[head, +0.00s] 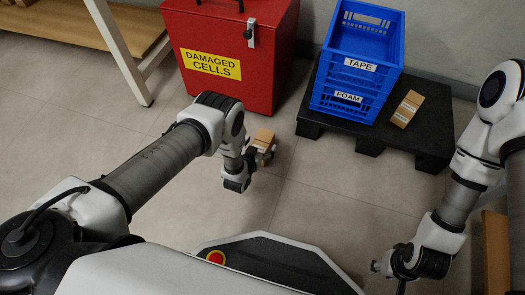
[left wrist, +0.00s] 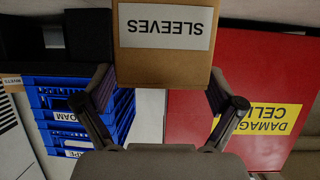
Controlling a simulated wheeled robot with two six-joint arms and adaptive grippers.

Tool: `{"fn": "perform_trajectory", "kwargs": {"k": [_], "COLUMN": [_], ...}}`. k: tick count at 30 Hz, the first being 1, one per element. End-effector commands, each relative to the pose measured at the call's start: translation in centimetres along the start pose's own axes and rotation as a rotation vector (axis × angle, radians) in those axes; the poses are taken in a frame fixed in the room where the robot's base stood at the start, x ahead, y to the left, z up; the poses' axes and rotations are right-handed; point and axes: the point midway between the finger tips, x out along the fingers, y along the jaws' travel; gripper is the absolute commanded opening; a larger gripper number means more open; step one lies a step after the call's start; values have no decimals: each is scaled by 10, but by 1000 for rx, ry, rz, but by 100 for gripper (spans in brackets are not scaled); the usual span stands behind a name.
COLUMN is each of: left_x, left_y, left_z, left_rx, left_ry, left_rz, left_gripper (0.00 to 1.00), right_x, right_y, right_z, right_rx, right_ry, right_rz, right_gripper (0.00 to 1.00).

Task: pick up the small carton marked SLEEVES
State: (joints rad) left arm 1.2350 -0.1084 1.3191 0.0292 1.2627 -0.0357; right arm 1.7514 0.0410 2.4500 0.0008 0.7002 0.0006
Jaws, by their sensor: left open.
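The small brown carton marked SLEEVES (left wrist: 165,62) fills the top middle of the left wrist view, its white label upside down there. In the head view the carton (head: 264,136) is in front of the red box, at my left gripper (head: 262,153). The open fingertips of my left gripper (left wrist: 160,82) stand at either side of the carton's near end. I cannot tell whether they touch it, or whether its underside rests on the floor. My right gripper (head: 388,268) is low at the right in the head view, away from the carton; its opening is unclear.
A red box marked DAMAGED CELLS (head: 228,42) stands behind the carton. Blue crates marked TAPE (head: 362,45) and FOAM (head: 345,108) are stacked on a black pallet (head: 425,145), beside another small carton (head: 407,108). A wooden shelf (head: 90,30) is far left. Middle floor is clear.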

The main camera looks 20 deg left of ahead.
Motion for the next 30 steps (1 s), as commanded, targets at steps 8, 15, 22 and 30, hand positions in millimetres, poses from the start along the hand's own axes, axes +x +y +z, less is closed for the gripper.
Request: {"fn": "perform_trajectory", "kwargs": {"k": [8,15,22,30], "left_x": [22,22,22,19], "left_y": [0,0,0,0], "left_z": [1,1,0,-7], "left_rx": [0,0,0,0], "left_ry": [-2,-2,0,0], "left_rz": [-1,-1,-1,-1], "left_gripper": [94,41,17,17], "right_x": [15,15,15,8], "right_y": [0,0,0,0], "right_z": [-1,-1,-1,-1], "right_rx": [4,4,4,3], "right_ry": [3,3,3,2], "right_rz": [0,0,0,0], "right_gripper": [40,40,40,40]}}
